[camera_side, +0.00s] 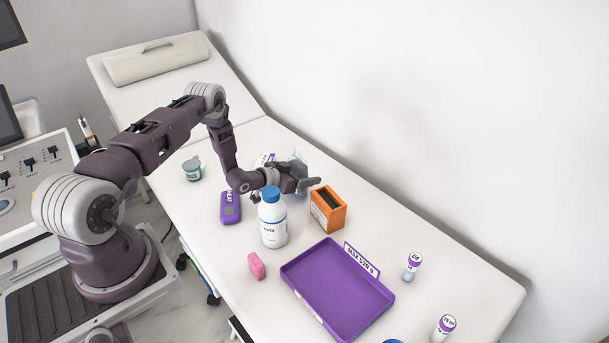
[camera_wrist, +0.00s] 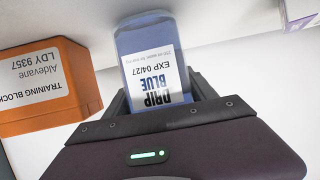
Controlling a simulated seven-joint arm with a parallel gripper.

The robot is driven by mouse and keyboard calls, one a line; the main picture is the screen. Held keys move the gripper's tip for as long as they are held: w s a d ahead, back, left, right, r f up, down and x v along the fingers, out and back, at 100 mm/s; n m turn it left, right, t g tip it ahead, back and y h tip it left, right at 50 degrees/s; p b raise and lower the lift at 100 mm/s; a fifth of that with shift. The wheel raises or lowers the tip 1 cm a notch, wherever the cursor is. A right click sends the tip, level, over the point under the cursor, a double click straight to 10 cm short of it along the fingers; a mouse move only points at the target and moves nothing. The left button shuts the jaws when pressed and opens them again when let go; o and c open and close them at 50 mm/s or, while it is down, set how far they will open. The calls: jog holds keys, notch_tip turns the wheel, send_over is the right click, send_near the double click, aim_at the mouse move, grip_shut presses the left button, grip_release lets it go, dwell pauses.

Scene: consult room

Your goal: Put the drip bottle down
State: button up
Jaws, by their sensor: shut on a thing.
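The drip bottle (camera_wrist: 150,50) is a pale blue, see-through bottle with a white label reading "DRIP BLUE EXP 04/27", upside down in the wrist view. My gripper (camera_wrist: 160,95) is shut on it, one finger on each side. In the side view the bottle (camera_side: 300,160) shows only in part behind my gripper (camera_side: 305,184), over the far side of the white table (camera_side: 440,270). My gripper hides its lower part, so I cannot tell whether its base touches the table.
An orange training block (camera_side: 328,208) stands close to the right of my gripper. A white bottle with a blue cap (camera_side: 273,220) stands in front. A purple tray (camera_side: 335,290), a pink block (camera_side: 256,266) and a purple device (camera_side: 230,207) lie nearby.

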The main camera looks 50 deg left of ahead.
jog(key=o, duration=1.7)
jog(key=shift+f, duration=0.1)
